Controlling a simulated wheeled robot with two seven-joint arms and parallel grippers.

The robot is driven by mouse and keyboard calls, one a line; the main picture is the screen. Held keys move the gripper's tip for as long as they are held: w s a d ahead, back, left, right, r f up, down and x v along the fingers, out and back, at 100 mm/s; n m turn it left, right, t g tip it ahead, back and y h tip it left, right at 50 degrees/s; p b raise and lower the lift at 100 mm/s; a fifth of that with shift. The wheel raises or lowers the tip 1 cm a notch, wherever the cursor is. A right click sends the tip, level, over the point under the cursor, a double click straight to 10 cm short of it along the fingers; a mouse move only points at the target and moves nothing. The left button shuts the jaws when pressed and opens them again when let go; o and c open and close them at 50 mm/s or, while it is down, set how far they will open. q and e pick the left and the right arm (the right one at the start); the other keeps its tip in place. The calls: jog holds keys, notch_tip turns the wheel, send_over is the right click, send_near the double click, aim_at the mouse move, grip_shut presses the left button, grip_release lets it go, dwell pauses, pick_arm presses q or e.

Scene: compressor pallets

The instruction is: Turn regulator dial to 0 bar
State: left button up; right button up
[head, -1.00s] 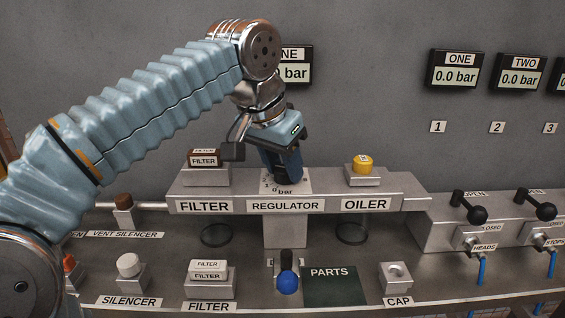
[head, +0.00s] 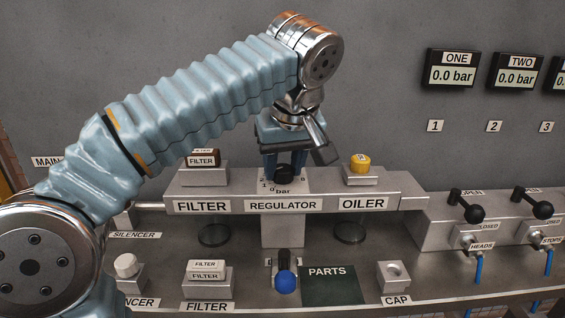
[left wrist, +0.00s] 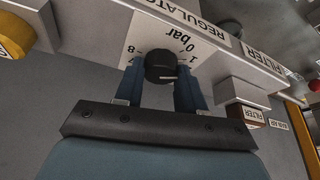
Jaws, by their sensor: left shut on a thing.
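The regulator dial (head: 284,173) is a black round knob on a white scale plate above the REGULATOR label (head: 283,205). My left gripper (head: 284,168) points down from above, one blue finger on each side of the knob, shut on it. In the left wrist view the knob (left wrist: 160,67) sits between the fingertips. The scale (left wrist: 182,40) appears upside down there, with "0 bar" above the knob. A pale mark shows at the lower right of the knob's face, not beside the 0. My right gripper is not in view.
The brown-topped filter (head: 203,158) stands left of the dial and the yellow oiler cap (head: 360,162) right. Black-knobbed levers (head: 472,211) stand at the right. Displays ONE and TWO read 0.0 bar.

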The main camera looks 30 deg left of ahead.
pick_arm(q)
jog(key=n+g, duration=0.1)
jog(key=n, duration=0.2)
jog(key=n+g+y, duration=0.1)
jog(key=n, duration=0.1)
jog(key=shift+w+d+n, duration=0.1)
jog(key=shift+w+n, duration=0.05)
jog(key=shift+n, duration=0.25)
dwell(0.4)
jog(key=o, duration=1)
jog(key=shift+o, duration=0.2)
